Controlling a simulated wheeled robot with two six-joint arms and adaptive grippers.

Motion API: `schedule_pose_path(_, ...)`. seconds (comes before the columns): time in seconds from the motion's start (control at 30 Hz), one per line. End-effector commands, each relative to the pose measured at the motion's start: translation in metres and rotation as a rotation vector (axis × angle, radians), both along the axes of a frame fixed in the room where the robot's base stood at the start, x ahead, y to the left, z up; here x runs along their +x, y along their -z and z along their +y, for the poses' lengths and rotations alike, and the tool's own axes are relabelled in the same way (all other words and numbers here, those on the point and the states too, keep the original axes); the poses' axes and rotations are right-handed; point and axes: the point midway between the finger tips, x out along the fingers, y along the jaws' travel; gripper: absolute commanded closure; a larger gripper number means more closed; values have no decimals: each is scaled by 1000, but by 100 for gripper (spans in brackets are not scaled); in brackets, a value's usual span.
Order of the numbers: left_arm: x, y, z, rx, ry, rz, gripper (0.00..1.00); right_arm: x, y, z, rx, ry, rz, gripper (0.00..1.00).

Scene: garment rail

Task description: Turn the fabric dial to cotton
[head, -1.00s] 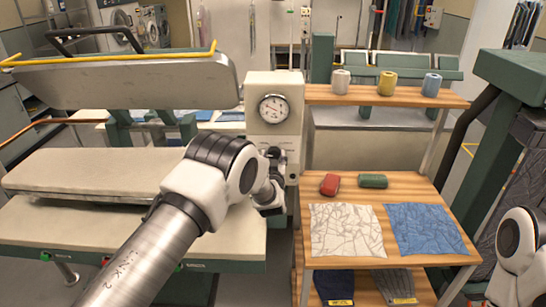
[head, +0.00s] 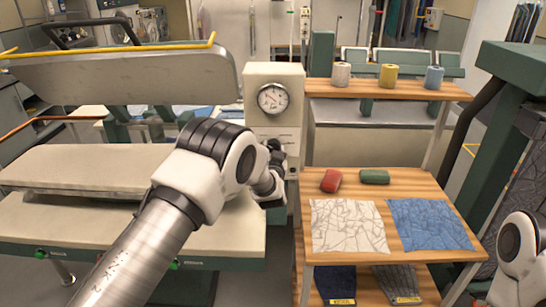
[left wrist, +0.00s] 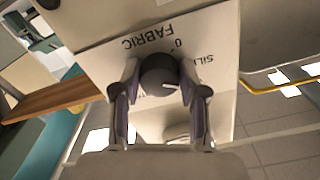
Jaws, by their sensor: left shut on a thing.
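The fabric dial (left wrist: 158,76) is a dark round knob with a white pointer line, on a pale panel (left wrist: 100,60) printed "FABRIC". The panel appears upside down in the left wrist view, and the pointer lies toward the right, below the partly hidden "SILK" print. A "0" mark shows beside the knob. My left gripper (left wrist: 160,70) is shut on the dial, one finger on each side. In the head view, my left gripper (head: 272,182) is at the front of the cream control box (head: 262,122) and hides the dial. My right gripper is out of view.
A round gauge (head: 272,98) sits above the dial. The press's raised upper plate (head: 120,80) and padded board (head: 85,165) are at left.

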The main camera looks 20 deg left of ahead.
Motion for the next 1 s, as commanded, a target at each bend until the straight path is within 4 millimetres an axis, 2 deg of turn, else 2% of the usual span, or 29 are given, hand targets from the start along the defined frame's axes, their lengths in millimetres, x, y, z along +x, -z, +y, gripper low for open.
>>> schedule_pose_path(0.03,1,2,0,42,1,7,92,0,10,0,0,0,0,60)
schedule_pose_path(0.4,0,0,0,380,1,103,92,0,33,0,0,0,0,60)
schedule_pose_path(1.0,0,-3,0,929,1,262,92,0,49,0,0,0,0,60)
